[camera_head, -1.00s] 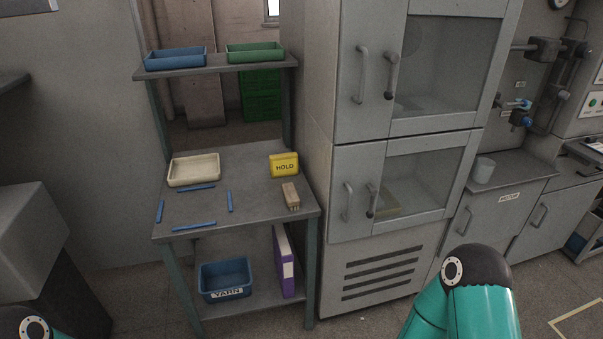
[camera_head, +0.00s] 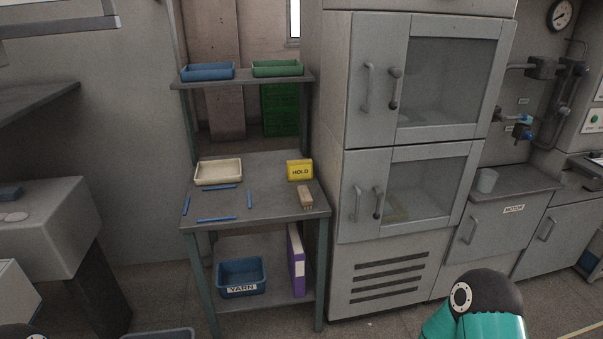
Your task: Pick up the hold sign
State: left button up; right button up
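The yellow hold sign (camera_head: 300,170), with "HOLD" in dark letters, stands upright at the back right of the grey shelf table (camera_head: 262,210). It is close to the side of the tall grey cabinet. Part of my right arm shows at the bottom right and a small piece of my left arm at the bottom left edge. Neither gripper is in view, and nothing touches the sign.
A cream tray (camera_head: 218,181), blue strips (camera_head: 217,219) and a small wooden block (camera_head: 305,197) are on the table. Blue (camera_head: 208,79) and green (camera_head: 277,75) trays sit above. The grey cabinet (camera_head: 365,270) stands right.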

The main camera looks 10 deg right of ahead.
aim_at(302, 170)
jog(key=u, duration=0.05)
jog(key=i, duration=0.9)
jog(key=z, duration=0.05)
